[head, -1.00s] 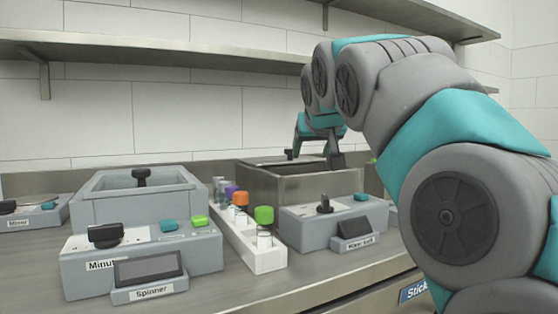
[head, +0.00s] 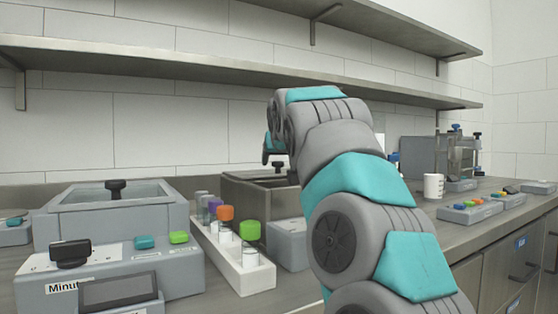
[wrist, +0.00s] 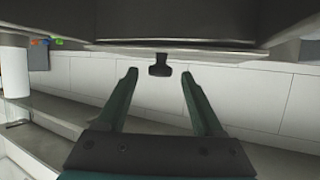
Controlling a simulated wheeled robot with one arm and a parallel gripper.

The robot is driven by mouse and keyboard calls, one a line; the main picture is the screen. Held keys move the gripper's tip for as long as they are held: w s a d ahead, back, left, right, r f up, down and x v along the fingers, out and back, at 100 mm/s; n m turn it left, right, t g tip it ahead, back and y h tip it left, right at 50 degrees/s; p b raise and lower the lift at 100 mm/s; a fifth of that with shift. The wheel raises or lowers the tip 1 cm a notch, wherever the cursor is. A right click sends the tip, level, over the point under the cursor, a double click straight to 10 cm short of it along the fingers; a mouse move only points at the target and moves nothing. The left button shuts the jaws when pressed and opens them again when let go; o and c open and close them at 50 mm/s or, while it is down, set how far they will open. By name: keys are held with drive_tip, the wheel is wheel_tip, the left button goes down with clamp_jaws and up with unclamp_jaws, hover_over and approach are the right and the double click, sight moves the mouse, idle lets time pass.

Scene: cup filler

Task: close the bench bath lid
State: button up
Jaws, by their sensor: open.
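The bench bath (head: 238,195) is a metal box on the bench, right of the tube rack, and my arm hides its right part. Its lid (wrist: 215,47) shows as a thin plate edge in the wrist view, which looks upside down. The lid's black knob (wrist: 160,68) is there, and it also shows in the head view (head: 279,167). My gripper (wrist: 160,76) is open and empty. Its two teal fingers point toward the knob, which appears between and just beyond the tips. I cannot tell how far the lid covers the bath.
A white rack (head: 240,262) with several capped tubes stands left of the bath. A grey spinner (head: 105,270) stands further left. A grey control box (head: 288,243) is partly behind my arm. A white cup (head: 433,187) and small devices stand at right. Shelves (head: 200,60) run above.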

drive_tip(key=shift+w+a+f, duration=0.1)
drive_tip(key=shift+w, duration=0.15)
drive_tip(key=shift+c, duration=0.2)
clamp_jaws()
idle(1.1)
